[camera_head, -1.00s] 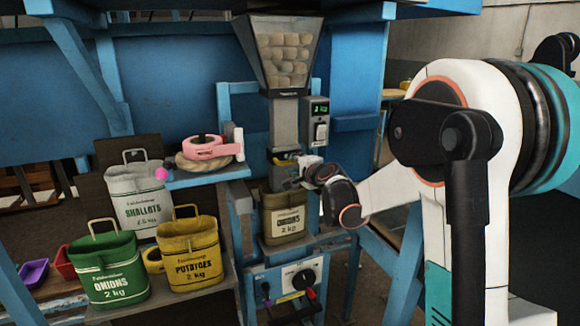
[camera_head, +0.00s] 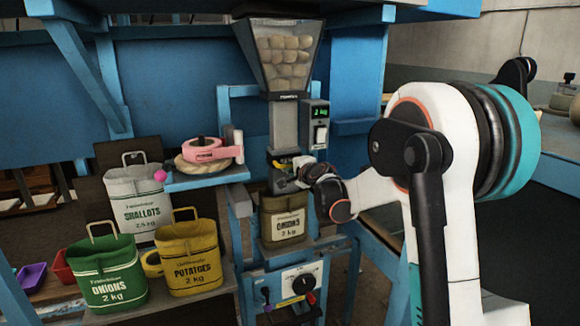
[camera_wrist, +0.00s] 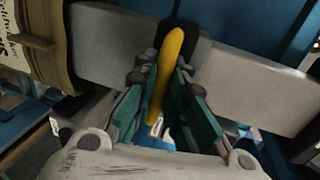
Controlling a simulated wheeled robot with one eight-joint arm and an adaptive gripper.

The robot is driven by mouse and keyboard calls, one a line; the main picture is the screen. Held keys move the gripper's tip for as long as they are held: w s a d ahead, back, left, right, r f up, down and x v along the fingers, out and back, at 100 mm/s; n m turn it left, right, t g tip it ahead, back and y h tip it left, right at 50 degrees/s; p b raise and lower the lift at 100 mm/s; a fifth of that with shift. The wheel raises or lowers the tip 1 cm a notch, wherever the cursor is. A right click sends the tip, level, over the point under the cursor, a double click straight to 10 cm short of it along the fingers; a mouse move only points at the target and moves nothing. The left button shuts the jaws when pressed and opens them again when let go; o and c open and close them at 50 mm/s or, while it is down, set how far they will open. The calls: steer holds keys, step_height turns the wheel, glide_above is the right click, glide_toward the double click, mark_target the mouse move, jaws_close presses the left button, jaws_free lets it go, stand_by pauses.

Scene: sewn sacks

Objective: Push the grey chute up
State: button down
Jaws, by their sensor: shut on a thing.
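The grey chute (camera_head: 283,125) hangs upright below the hopper, its lower end just above the olive-brown onions sack (camera_head: 270,222). A yellow handle (camera_head: 280,164) sticks out from a dark mount near the chute's lower end. In the wrist view the handle (camera_wrist: 165,75) lies between my green-padded fingers, and the grey chute (camera_wrist: 240,88) spans behind it. My gripper (camera_head: 284,181) is shut on the yellow handle. The fingertips are partly hidden in the head view by my own wrist. The sack's edge (camera_wrist: 45,45) shows at the wrist view's left.
A hopper (camera_head: 284,55) of potato-like pieces tops the chute. A display and switch box (camera_head: 319,125) is close right of the chute. A blue shelf (camera_head: 205,179) with a pink tape dispenser (camera_head: 208,151) is at the left. Green, yellow and white sacks stand lower left.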

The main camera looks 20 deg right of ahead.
steer(key=shift+r, duration=0.1)
step_height(320, 180, up, 16)
steer(key=p, duration=0.9)
steer(key=shift+w, duration=0.15)
steer(key=c, duration=1.6)
jaws_free()
steer(key=shift+r, duration=0.15)
steer(key=shift+c, duration=0.2)
steer(key=shift+s+r, duration=0.1)
steer(key=shift+s, duration=0.25)
steer(key=shift+w+f, duration=0.2)
steer(key=v, duration=1.2)
